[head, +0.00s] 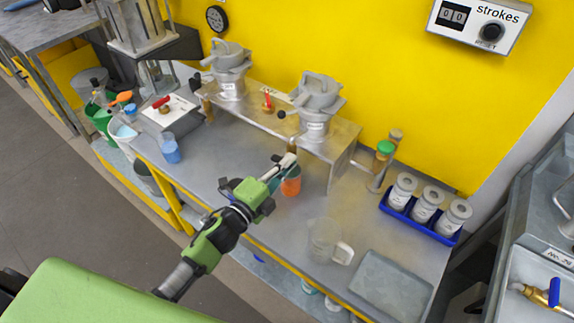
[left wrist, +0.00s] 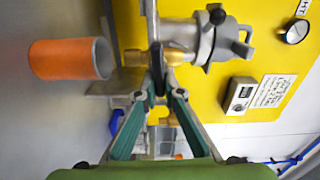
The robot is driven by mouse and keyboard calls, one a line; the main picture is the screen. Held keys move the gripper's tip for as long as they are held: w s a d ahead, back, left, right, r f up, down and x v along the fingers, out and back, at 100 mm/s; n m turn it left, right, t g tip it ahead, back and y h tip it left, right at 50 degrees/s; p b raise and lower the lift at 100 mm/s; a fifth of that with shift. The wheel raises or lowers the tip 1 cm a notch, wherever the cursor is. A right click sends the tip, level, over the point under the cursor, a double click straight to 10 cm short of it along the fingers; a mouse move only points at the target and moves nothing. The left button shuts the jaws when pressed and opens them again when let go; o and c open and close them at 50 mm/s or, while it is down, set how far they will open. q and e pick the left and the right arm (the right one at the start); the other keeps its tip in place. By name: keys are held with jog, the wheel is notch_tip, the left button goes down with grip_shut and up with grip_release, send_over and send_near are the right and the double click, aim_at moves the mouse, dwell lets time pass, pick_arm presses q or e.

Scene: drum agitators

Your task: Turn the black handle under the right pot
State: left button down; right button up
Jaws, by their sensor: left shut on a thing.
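The right pot (head: 317,100) is a grey lidded vessel on a metal shelf, and it shows tilted in the left wrist view (left wrist: 200,42). A brass valve (left wrist: 136,57) sits under it, above an orange cup (head: 291,183), also in the left wrist view (left wrist: 65,58). My left gripper (head: 287,161) reaches under the shelf's front edge. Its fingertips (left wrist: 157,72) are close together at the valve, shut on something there. My right gripper is not in view.
The metal shelf (head: 262,108) is just above the gripper. A similar left pot (head: 230,70) stands on it. A clear jug (head: 325,240) and a blue tray (head: 440,235) with grey-lidded jars are to the right. A stroke counter (head: 474,25) hangs on the yellow wall.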

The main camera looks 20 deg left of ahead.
pick_arm(q)
jog(key=shift+f+m, duration=0.15)
jog(key=shift+m, duration=0.35)
jog(key=c, duration=2.1)
grip_release()
jog(key=shift+c, duration=0.2)
jog(key=v, duration=1.2)
